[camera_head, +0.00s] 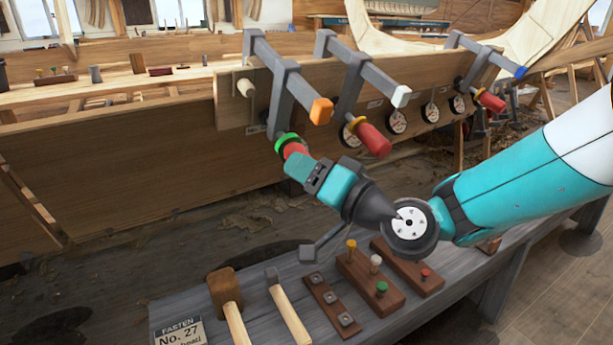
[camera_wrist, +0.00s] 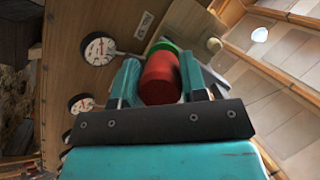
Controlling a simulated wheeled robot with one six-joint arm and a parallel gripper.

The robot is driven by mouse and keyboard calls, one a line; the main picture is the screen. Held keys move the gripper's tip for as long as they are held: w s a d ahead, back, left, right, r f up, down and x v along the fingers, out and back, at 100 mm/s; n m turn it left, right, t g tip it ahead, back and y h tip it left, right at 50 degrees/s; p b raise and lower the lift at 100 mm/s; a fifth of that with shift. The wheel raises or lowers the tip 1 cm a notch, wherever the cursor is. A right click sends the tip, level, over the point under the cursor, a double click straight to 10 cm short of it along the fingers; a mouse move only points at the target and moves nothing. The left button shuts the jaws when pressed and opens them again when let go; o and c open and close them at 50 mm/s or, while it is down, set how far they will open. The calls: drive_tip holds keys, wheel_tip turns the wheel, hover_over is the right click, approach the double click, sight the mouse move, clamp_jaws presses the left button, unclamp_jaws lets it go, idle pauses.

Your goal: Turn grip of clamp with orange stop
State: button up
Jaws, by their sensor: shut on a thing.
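The clamp with the orange stop (camera_head: 321,110) is the leftmost of three grey clamps on the wooden plank. Its bar ends in the orange stop, and its arm runs down to a red grip (camera_wrist: 161,80) with a green collar (camera_head: 286,139). My gripper (camera_head: 298,156) is shut on this red grip, coming from below right. In the wrist view the grip sits between my two teal fingers, with the green collar (camera_wrist: 163,46) just beyond. The orange stop cannot be made out there. My fingers hide part of the grip in the head view.
The middle clamp has a white stop (camera_head: 401,96) and a red grip (camera_head: 372,138) close to my gripper's right. The right clamp has a blue stop (camera_head: 521,72). Round dials (camera_head: 397,121) hang along the plank. A bench (camera_head: 190,302) below holds mallets and peg blocks.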

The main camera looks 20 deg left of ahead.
drive_tip(key=o, duration=0.9)
drive_tip(key=shift+b+v, duration=5.2)
drive_tip(key=shift+v, duration=3.5)
